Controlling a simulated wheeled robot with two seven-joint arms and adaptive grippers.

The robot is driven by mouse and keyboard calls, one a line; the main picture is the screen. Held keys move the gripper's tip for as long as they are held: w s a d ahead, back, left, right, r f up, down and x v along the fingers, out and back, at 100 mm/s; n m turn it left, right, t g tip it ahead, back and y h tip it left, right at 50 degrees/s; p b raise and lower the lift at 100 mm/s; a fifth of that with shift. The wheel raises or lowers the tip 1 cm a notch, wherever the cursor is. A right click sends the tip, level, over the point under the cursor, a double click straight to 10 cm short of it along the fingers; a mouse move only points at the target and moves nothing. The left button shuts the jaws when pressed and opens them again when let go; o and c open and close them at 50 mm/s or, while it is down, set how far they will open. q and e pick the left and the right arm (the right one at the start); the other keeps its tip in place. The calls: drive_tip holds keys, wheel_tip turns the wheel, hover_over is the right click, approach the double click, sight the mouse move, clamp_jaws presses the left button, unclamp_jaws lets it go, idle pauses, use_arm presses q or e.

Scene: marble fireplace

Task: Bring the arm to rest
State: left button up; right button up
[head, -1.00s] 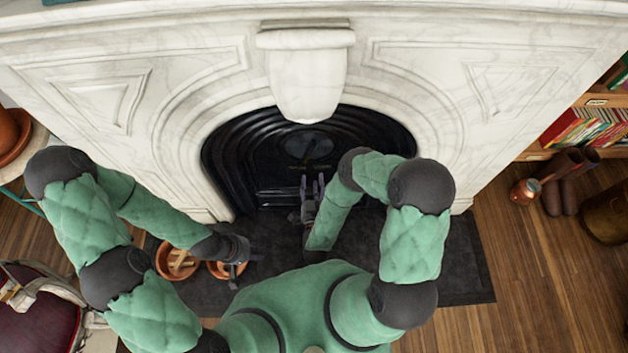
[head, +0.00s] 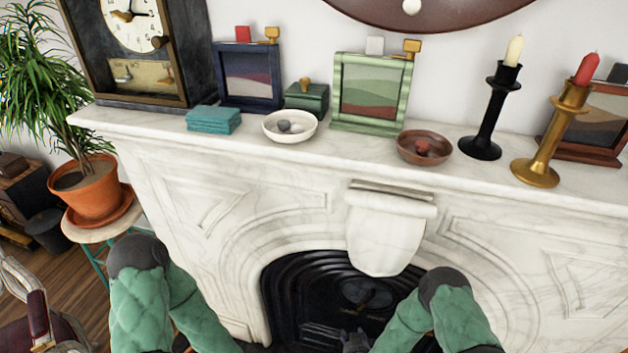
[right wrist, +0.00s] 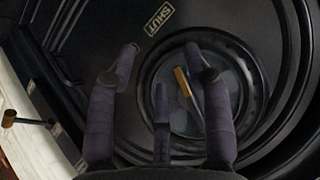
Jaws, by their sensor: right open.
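My right arm (head: 455,315), in a green padded sleeve, is bent at the lower right of the head view. Its gripper (head: 355,341) shows only in part at the bottom edge, in front of the black fireplace. In the right wrist view my right gripper (right wrist: 162,68) has its dark fingers spread, with nothing between them. Beyond them is the black fireplace insert (right wrist: 155,105) with a round part and a "SHUT" label. My left arm (head: 160,300) is bent at the lower left of the head view; its gripper is below the frame.
The white marble mantel (head: 345,152) spans the view above my arms. A potted plant (head: 92,190) stands at left.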

drive_tip(key=s+a+r+n+g+y+p, duration=0.1)
drive_tip(key=s+g, duration=0.3)
drive_tip(key=s, duration=0.4)
drive_tip(key=s+a+r+n+g+y+p, duration=0.1)
drive_tip(key=s+r+g, duration=0.3)
drive_tip(key=s, duration=0.4)
drive_tip(key=shift+s+a+r+g+y, duration=0.35)
drive_tip(key=shift+s+a+g+y, duration=0.1)
drive_tip(key=shift+g+y, duration=0.4)
